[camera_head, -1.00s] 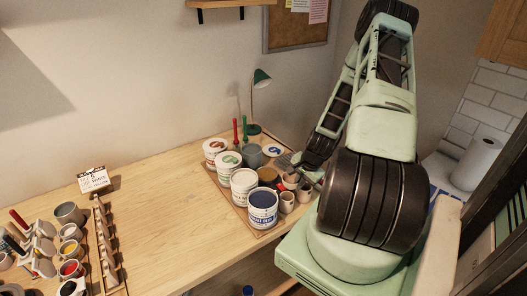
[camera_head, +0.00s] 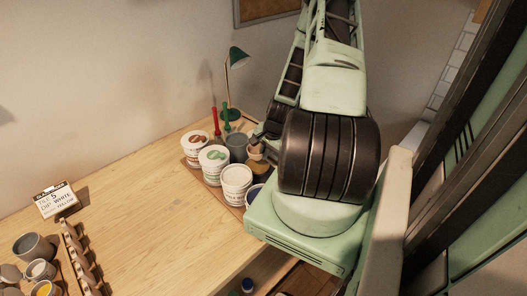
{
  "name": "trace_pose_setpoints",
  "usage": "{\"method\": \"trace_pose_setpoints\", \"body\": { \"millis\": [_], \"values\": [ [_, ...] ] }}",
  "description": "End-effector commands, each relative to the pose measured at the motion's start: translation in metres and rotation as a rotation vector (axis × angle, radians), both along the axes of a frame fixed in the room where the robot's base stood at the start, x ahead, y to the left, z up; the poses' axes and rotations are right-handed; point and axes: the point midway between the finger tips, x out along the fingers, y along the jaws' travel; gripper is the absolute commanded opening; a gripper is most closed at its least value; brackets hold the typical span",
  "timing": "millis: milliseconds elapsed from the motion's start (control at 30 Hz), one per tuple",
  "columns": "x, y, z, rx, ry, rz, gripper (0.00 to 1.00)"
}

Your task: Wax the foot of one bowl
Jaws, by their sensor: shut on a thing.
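My gripper (camera_head: 258,139) is over the pots at the right end of the table, partly hidden by my arm. It is shut on a small pinkish clay bowl (camera_head: 256,151), seen small and partly covered by the fingers. The bowl is right above or at the mouth of an amber-brown pot (camera_head: 258,166). I cannot tell whether they touch, or which way the bowl's foot faces. The other small bowls that stood beside this pot are hidden behind my arm.
White labelled tubs (camera_head: 236,178) and a grey pot (camera_head: 237,146) crowd close to my gripper. Red and green upright handles (camera_head: 215,120) and a green lamp (camera_head: 235,56) stand behind. A sign (camera_head: 54,201) and cups (camera_head: 34,246) are at left. The table's middle (camera_head: 135,210) is clear.

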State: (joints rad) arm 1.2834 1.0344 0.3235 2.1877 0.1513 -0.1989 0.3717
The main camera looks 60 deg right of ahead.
Motion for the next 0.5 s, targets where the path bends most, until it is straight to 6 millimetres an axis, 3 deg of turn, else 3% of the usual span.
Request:
{"method": "trace_pose_setpoints", "body": {
  "millis": [500],
  "values": [
    [0.000,0.000,-0.036,-0.001,0.000,0.000,0.00]
  ]
}}
